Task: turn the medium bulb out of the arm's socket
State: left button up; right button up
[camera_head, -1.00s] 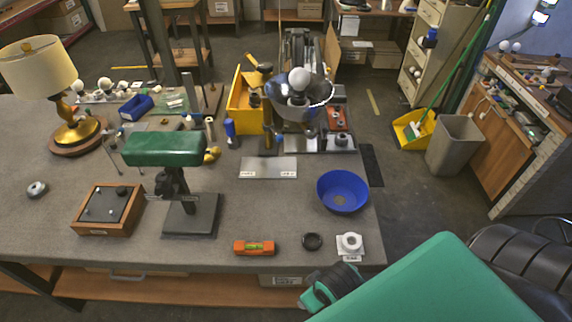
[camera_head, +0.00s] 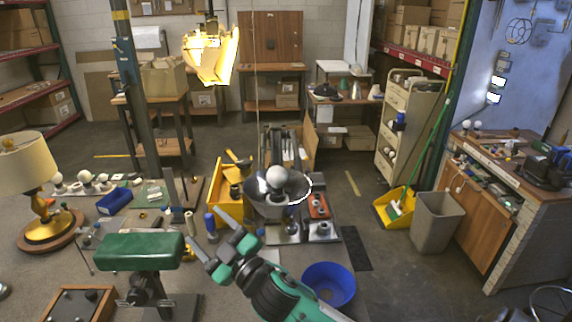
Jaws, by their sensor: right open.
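A white round bulb (camera_head: 277,175) stands upright over a dark dish-shaped lamp shade (camera_head: 297,191) at the back of the bench. My left gripper is out of view.
A green-shaded lamp (camera_head: 140,251) stands just left of my right gripper. A blue bowl (camera_head: 329,284) lies to its right. A yellow bin (camera_head: 229,188) stands left of the shade. A lit lamp (camera_head: 211,55) hangs above. A cream table lamp (camera_head: 25,165) is far left.

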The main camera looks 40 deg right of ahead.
jog(key=s+a+r+n+g+y, duration=0.2)
jog(key=a+r+n+g+y, duration=0.3)
jog(key=r+n+g+y, duration=0.45)
jog(key=s+a+r+n+g+y, duration=0.4)
jog(key=n+y, duration=0.3)
jog(key=n, duration=0.6)
jog(key=n+g+h, duration=0.3)
jog(key=h, duration=1.9)
send_near(279, 170)
jog(key=shift+t, duration=0.25)
jog(key=p+x, duration=0.4)
jog(key=x, duration=0.9)
jog(key=shift+s+p, duration=0.15)
jog(key=shift+p, duration=0.15)
jog(key=shift+w+f, duration=0.25)
jog(key=shift+f, duration=0.45)
